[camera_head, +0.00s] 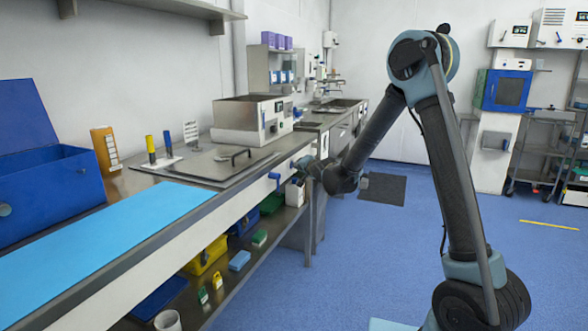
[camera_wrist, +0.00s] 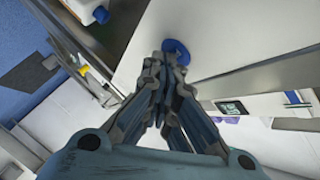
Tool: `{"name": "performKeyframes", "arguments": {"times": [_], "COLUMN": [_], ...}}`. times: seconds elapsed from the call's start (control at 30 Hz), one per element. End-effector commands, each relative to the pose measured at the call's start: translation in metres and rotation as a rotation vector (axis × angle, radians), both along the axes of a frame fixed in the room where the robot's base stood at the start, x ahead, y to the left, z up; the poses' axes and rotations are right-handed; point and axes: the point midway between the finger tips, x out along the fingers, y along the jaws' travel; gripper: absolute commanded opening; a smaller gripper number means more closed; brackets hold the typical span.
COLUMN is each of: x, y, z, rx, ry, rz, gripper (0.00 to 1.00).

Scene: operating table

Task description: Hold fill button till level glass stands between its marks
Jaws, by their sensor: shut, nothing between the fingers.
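My gripper (camera_wrist: 168,62) is shut and empty in the wrist view. Its fingertips overlap the lower left edge of a round blue button or knob (camera_wrist: 180,48) on a pale panel; I cannot tell whether they press it or only sit in front of it. In the head view my gripper (camera_head: 303,166) is small, at the front edge of the counter, beside a blue handle (camera_head: 274,177). I cannot make out a level glass or its marks in either view. The steel unit with a white control panel (camera_head: 272,118) stands behind on the counter.
A blue box (camera_head: 50,185) stands at left. The blue floor (camera_head: 390,245) at right is mostly clear.

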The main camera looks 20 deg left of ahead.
Motion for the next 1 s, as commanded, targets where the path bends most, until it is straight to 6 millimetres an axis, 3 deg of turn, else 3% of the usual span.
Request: {"name": "performKeyframes", "arguments": {"times": [1.0], "x": [-0.001], "y": [-0.017], "z": [0.000], "rx": [0.000], "ry": [0.000], "rz": [0.000], "gripper": [0.00]}}
